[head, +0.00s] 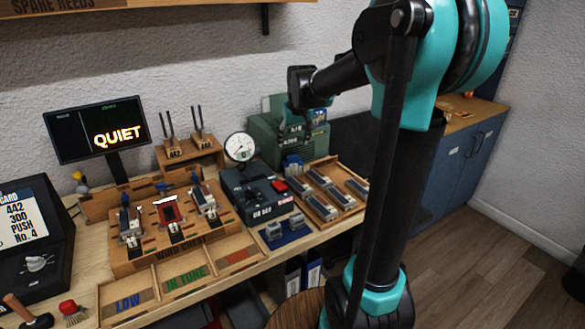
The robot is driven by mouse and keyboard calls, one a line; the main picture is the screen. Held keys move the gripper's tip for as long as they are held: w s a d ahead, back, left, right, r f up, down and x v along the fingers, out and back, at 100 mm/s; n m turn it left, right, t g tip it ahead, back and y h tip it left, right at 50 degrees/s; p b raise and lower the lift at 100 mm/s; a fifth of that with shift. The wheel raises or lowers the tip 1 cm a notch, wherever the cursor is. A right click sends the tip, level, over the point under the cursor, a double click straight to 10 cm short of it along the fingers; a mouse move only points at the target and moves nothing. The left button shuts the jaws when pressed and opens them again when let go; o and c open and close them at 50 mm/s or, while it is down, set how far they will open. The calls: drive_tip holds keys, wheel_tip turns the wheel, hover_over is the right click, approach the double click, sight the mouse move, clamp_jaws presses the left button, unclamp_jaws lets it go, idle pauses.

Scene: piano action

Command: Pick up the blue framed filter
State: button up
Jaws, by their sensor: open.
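A small blue object (292,165), which may be the blue framed filter, stands at the front of the green machine (262,138) on the bench. It is too small here to make out a frame or mesh. My gripper (308,128) hangs from the bent end of my arm, in front of the green machine and above the blue object. It looks open and empty. Its fingertips are small and hard to separate from the machine behind, and I cannot tell how far they are from the blue object.
A wooden tray (352,208) of grey blocks lies right of the black gauge box (258,198). A blue mat (287,239) with small grey parts lies in front. A wooden rack (190,238) and a QUIET screen (100,130) stand left. My arm covers the bench's right part.

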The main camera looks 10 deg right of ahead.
sight(292, 155)
drive_tip(key=shift+s+x, duration=0.15)
drive_tip(key=shift+x, duration=1.35)
drive_tip(key=shift+s+x, duration=0.2)
drive_tip(key=shift+x, duration=1.35)
drive_tip(key=shift+d+f, duration=0.1)
drive_tip(key=shift+f, duration=0.05)
drive_tip(key=c, duration=1.1)
drive_tip(key=shift+c, duration=0.2)
